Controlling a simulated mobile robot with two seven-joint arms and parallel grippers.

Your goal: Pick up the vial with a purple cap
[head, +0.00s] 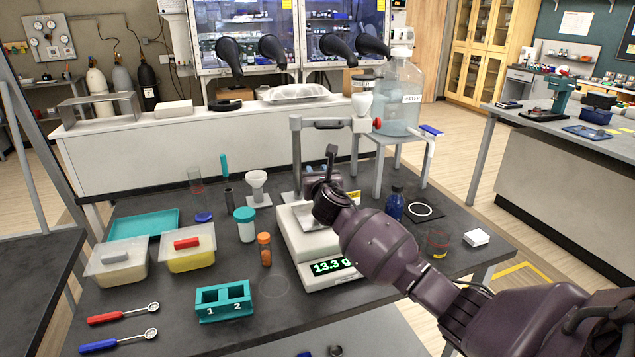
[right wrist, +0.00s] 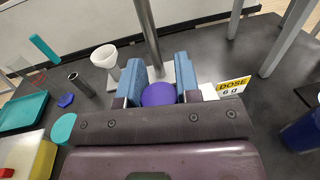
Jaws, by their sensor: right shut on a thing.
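My right gripper (head: 322,181) is over the back of the white balance (head: 325,248), whose display reads 13.3 g. In the right wrist view a round purple cap (right wrist: 158,94) sits between the blue finger pads, and the gripper is shut on the vial under it. The vial's body is hidden below the cap, and in the head view my gripper hides the vial. I cannot tell whether the vial touches the balance pan. My left gripper is not in view.
A metal stand (head: 297,150) rises just behind the gripper, with a white funnel (head: 257,182) to its left. An orange-capped vial (head: 265,250), a teal-capped jar (head: 245,226) and a teal rack (head: 223,303) stand left of the balance. A blue bottle (head: 395,204) is right.

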